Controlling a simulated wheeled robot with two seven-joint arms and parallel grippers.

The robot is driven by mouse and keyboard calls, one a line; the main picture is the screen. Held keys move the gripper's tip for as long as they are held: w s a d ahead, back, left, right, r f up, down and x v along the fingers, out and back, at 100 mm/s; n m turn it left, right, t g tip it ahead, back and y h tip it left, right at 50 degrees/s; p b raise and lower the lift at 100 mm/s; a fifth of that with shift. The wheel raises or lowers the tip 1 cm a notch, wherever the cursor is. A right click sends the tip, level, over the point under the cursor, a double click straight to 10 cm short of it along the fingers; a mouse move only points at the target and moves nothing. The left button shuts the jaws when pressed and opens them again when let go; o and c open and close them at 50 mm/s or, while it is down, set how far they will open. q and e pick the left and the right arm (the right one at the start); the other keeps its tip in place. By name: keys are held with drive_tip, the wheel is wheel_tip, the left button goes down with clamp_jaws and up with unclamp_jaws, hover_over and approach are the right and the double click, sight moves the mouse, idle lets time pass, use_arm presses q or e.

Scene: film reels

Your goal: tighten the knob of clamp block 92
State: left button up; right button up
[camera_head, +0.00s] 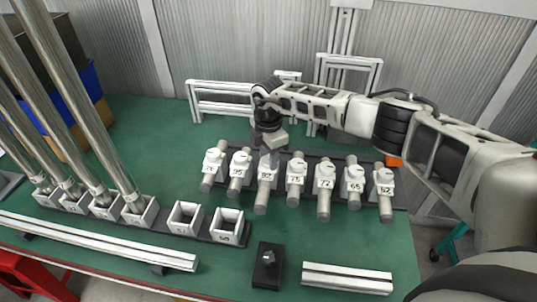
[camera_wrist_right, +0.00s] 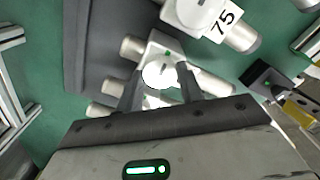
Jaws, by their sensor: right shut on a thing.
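Clamp block 92 (camera_head: 264,178) is a white block on a metal rod, third from the left in the row of clamp blocks. My right gripper (camera_head: 272,148) points down onto it from above and hides its top. In the right wrist view my right gripper (camera_wrist_right: 160,92) has its two dark fingers on either side of the round white knob (camera_wrist_right: 158,74), shut on it. A small green mark shows on the block beside the knob. The block's label is hidden in the wrist view. My left gripper is not in view.
Tall metal tubes (camera_head: 110,165) stand in white holders at the left.

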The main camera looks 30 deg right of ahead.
drive_tip(key=shift+w+d+r+m, duration=0.1)
drive_tip(key=shift+m, duration=0.5)
drive_tip(key=o, duration=1)
wheel_tip(320, 180, up, 16)
drive_tip(key=shift+f+b, duration=0.1)
drive_tip(key=shift+b, duration=1)
